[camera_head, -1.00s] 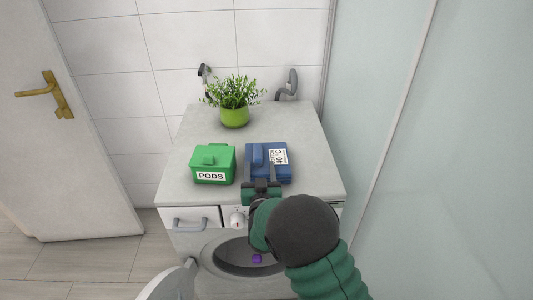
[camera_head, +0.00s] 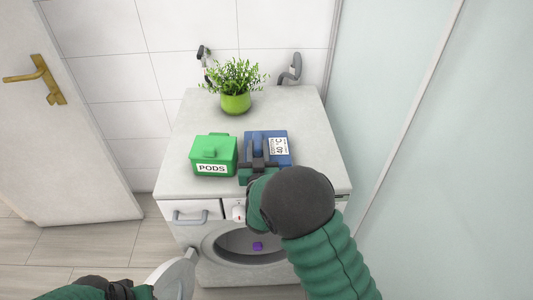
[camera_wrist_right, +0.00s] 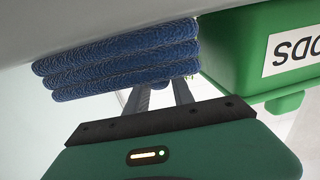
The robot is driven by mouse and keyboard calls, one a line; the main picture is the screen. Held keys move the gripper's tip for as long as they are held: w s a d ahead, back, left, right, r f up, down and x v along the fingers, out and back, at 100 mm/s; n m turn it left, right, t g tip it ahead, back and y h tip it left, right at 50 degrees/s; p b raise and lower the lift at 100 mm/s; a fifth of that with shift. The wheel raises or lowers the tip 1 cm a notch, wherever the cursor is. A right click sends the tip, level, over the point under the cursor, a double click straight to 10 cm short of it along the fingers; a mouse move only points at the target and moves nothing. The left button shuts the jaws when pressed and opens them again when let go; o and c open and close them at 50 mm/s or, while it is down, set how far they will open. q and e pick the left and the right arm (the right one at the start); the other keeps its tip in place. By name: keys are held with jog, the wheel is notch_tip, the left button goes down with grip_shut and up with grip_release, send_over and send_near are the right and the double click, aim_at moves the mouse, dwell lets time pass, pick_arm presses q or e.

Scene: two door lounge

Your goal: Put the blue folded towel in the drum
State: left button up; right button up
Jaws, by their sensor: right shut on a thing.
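The blue folded towel (camera_head: 268,140), with a white 40 °C label, lies on the washing machine top. It shows as stacked blue layers in the right wrist view (camera_wrist_right: 120,62). My right gripper (camera_head: 257,153) is shut on its near left part; the fingers (camera_wrist_right: 165,94) meet the towel's edge. The drum (camera_head: 235,245) is below at the machine's front, its round opening partly hidden by my right arm. A small purple thing (camera_head: 257,246) is in it. My left gripper (camera_head: 118,288) is at the bottom left edge, beside the open door; its fingers are unclear.
The green PODS box (camera_head: 213,153) stands close left of the towel. A potted plant (camera_head: 235,102) stands behind. The round machine door (camera_head: 174,277) is swung open to the left. A glass panel (camera_head: 420,150) rises at the right.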

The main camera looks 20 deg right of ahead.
jog(key=shift+s+d+f, duration=0.2)
jog(key=shift+d, duration=0.45)
grip_shut()
pick_arm(q)
jog(key=shift+s+d+r, duration=0.1)
jog(key=shift+d+r, duration=0.05)
jog(key=shift+d, duration=0.3)
pick_arm(e)
jog(key=shift+a, duration=0.1)
